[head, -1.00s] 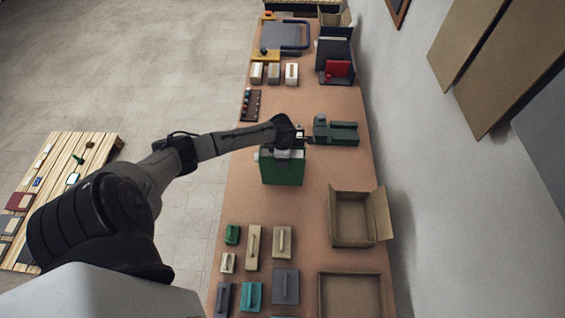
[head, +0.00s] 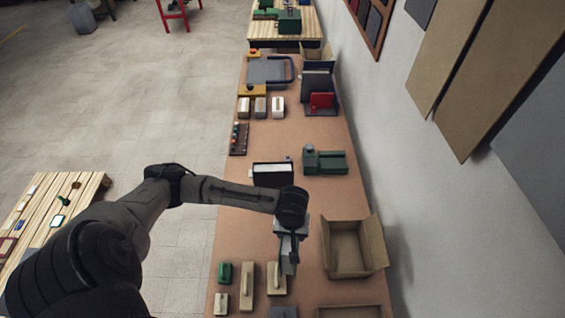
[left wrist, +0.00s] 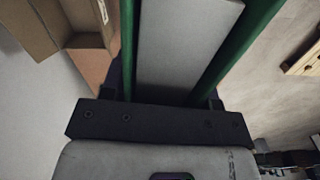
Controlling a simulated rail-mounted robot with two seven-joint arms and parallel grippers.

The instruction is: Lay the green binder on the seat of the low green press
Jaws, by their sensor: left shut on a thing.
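My left gripper (head: 287,262) hangs over the table, left of the open cardboard box. The left wrist view shows the same gripper (left wrist: 165,98) shut on the green binder (left wrist: 253,38). Two green covers show there with the grey-white page block between them, and the fingers lie along the outer faces. In the head view I cannot make out the binder's green covers. The low green press (head: 325,162) stands at the table's right side, beyond the gripper and apart from it. Its seat is too small to judge. My right gripper is not in view.
A dark block with a white top (head: 272,172) stands left of the press. The open cardboard box (head: 345,247) sits by the wall. Several handled blocks (head: 248,285) lie at the near end. Bare table (head: 310,125) shows beyond the press.

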